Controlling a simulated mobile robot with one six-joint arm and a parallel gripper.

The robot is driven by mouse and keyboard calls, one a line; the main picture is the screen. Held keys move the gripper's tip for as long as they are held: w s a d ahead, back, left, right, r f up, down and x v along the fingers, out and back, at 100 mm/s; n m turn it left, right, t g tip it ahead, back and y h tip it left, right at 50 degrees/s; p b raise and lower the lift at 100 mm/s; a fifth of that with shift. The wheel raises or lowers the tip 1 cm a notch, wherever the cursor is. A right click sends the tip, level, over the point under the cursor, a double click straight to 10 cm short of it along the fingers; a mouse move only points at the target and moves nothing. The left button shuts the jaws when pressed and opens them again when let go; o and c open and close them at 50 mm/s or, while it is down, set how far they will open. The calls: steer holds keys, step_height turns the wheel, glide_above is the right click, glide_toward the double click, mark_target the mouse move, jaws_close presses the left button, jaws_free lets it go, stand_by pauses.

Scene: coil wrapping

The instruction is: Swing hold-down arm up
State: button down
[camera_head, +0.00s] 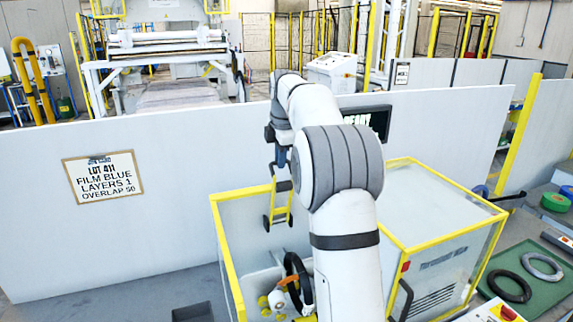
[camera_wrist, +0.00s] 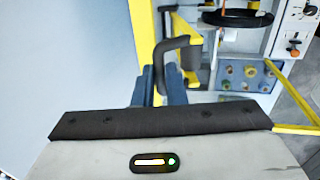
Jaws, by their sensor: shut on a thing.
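The hold-down arm (camera_head: 279,207) is a yellow bar with dark parts, seen beside my arm above the wrapping machine in the head view. My gripper (camera_head: 281,158) is at the top of the hold-down arm. Its dark blue fingers (camera_wrist: 155,84) are shut on the black handle. A black coil (camera_head: 294,274) stands in the machine below, and shows as a ring in the wrist view (camera_wrist: 238,19). My arm hides part of the machine.
A yellow-framed enclosure (camera_head: 433,215) surrounds the machine. A white partition (camera_head: 200,140) with an order sign (camera_head: 103,177) stands behind. A green mat (camera_head: 530,282) with dark and grey rings lies at right. A dark bin (camera_head: 193,312) is at lower left.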

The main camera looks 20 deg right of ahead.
steer(key=shift+w+f, duration=0.15)
steer(key=shift+w, duration=0.8)
steer(key=shift+w+f, duration=0.1)
steer(key=shift+w, duration=0.85)
steer(key=shift+a+r, duration=0.1)
steer(key=c, duration=1.9)
jaws_free()
steer(key=o, duration=0.3)
steer(key=shift+w+f, duration=0.35)
steer(key=shift+w, duration=0.3)
steer(key=shift+o, duration=0.5)
steer(key=shift+r, duration=0.15)
